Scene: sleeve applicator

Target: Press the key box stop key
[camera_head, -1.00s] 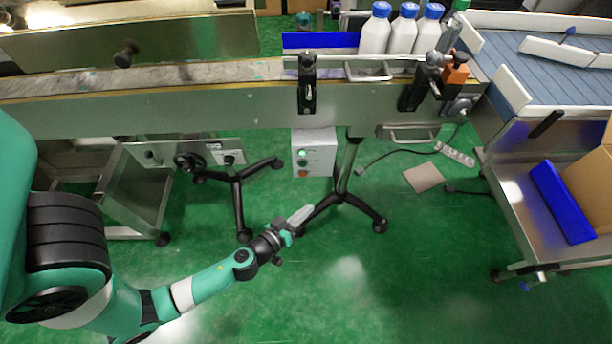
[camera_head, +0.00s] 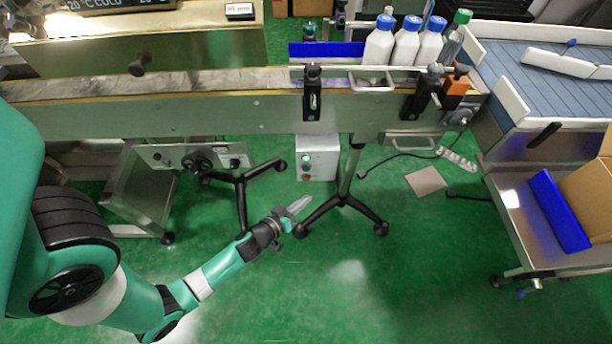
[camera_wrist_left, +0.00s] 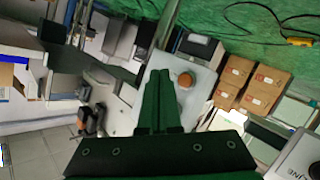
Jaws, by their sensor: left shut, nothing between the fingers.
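The key box (camera_head: 320,160) is a pale grey box hanging under the conveyor's front side. On its face are a green lit key (camera_head: 306,158) near the top and an orange-red key (camera_head: 306,178) near the bottom. My left gripper (camera_head: 305,201) is shut and empty, a short way below the box in the head view and apart from it. In the left wrist view, the closed fingers (camera_wrist_left: 161,76) point at the pale box face (camera_wrist_left: 198,92), with the orange-red key (camera_wrist_left: 186,80) just right of the fingertips. The fingers hide part of that face. My right gripper is not in view.
The conveyor (camera_head: 220,112) runs above, with white bottles (camera_head: 405,42) behind it. A black tripod foot (camera_head: 343,203) stands close to my left gripper. A cable and power strip (camera_head: 456,159) lie to the right. The green floor in front is clear.

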